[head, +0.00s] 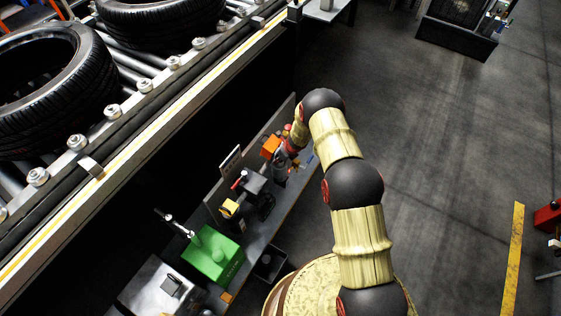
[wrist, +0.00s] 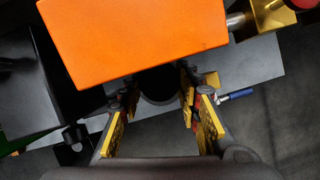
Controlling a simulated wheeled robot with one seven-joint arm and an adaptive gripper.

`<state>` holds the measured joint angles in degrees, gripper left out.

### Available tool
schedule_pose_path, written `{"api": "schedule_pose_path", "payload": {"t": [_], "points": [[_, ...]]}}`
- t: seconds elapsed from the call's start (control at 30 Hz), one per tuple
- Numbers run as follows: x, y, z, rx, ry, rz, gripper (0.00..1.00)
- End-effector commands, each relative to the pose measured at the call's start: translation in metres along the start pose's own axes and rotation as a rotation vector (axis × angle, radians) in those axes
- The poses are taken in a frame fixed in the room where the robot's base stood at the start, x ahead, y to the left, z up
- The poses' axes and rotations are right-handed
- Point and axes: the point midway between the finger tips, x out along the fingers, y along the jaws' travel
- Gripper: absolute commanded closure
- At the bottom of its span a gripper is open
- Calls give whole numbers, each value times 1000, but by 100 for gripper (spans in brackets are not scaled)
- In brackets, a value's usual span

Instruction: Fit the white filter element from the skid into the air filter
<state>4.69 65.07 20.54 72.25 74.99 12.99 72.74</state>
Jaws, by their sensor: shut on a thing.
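The orange block (head: 270,146), which looks like the head of the air filter, is on the skid (head: 258,237). It fills the upper middle of the wrist view (wrist: 135,40). A dark round bowl (wrist: 160,86) shows just under its lower edge. My gripper (wrist: 158,92) has its yellow-padded fingers on either side of this bowl and is shut on it. I cannot tell whether the bowl is still joined to the block. No white filter element can be made out.
A green box (head: 213,255), a small yellow part (head: 230,208) and a dark unit (head: 252,184) stand along the skid. A blue-handled part (wrist: 235,96) is right of the fingers. The tyre conveyor (head: 150,130) runs behind the skid. Open floor (head: 440,140) lies to the right.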

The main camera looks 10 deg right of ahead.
Motion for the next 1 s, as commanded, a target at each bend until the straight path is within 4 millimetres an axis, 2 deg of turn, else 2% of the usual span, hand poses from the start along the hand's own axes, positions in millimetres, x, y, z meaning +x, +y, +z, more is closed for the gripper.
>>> {"api": "schedule_pose_path", "payload": {"t": [0.03, 0.3, 0.7, 0.73, 1.0], "points": [[7, 0, -2, 0, -1, -1, 96], [6, -1, -2, -1, -1, -1, 96], [18, 0, -8, 0, 1, 0, 96], [19, 0, -9, 0, 1, 0, 66], [19, 3, -12, 1, 6, 4, 51]]}}
